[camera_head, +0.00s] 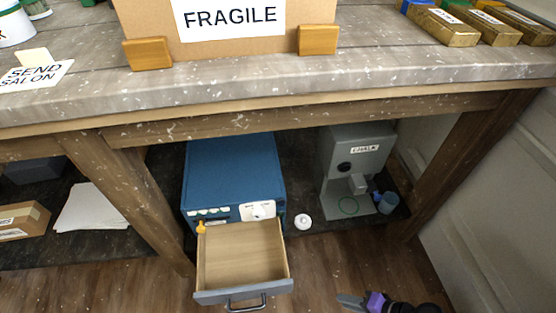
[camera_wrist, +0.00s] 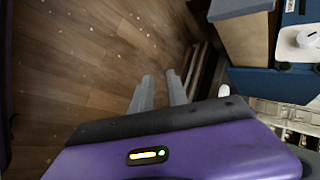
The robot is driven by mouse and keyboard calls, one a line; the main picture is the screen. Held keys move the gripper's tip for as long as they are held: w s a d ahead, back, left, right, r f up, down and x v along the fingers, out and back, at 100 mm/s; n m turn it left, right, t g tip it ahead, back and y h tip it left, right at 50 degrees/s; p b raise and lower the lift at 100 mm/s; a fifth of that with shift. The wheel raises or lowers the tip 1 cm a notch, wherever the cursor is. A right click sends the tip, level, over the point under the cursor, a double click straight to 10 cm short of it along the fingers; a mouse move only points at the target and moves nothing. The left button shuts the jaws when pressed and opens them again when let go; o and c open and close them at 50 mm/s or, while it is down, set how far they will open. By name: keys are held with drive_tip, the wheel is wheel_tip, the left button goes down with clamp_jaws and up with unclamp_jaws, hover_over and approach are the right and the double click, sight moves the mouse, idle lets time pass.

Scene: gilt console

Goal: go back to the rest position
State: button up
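My gripper (camera_head: 350,301) is low at the bottom right of the head view, over the wooden floor and to the right of the pulled-out drawer (camera_head: 243,296). In the wrist view two grey fingers (camera_wrist: 159,77) stand apart with only floor between them, so my gripper is open and empty. The drawer is empty inside and belongs to the blue cabinet (camera_head: 233,170) under the table. The drawer also shows at the upper right of the wrist view (camera_wrist: 247,42), apart from the fingers.
The worn table (camera_head: 360,80) overhangs the cabinet, with wooden legs either side. A grey machine (camera_head: 345,165), a blue cup (camera_head: 388,203) and a white round thing (camera_head: 302,221) stand right of the cabinet. A FRAGILE box (camera_head: 230,40) is on top. A pale wall closes the right side.

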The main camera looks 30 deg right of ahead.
drive_tip(key=s+d+r+n+t+h, duration=0.1)
drive_tip(key=d+r+n+h, duration=0.15)
drive_tip(key=r, duration=0.35)
drive_tip(key=d+r+n+t+h, duration=0.2)
drive_tip(key=r+n+h, duration=0.2)
drive_tip(key=r, duration=0.3)
drive_tip(key=s+a+r+n+t+y, duration=0.1)
drive_tip(key=s+a+r+n, duration=0.1)
drive_tip(key=a+r, duration=0.45)
drive_tip(key=s+a+r+n+t, duration=0.2)
drive_tip(key=a+r, duration=0.1)
drive_tip(key=r, duration=0.7)
drive_tip(key=s+a+r+n+t+y, duration=0.15)
drive_tip(key=a+r, duration=0.25)
drive_tip(key=r, duration=0.4)
wheel_tip(320, 180, up, 25)
drive_tip(key=s+p, duration=0.1)
drive_tip(key=p, duration=2.4)
drive_tip(key=shift+a+h, duration=0.2)
drive_tip(key=shift+h, duration=0.2)
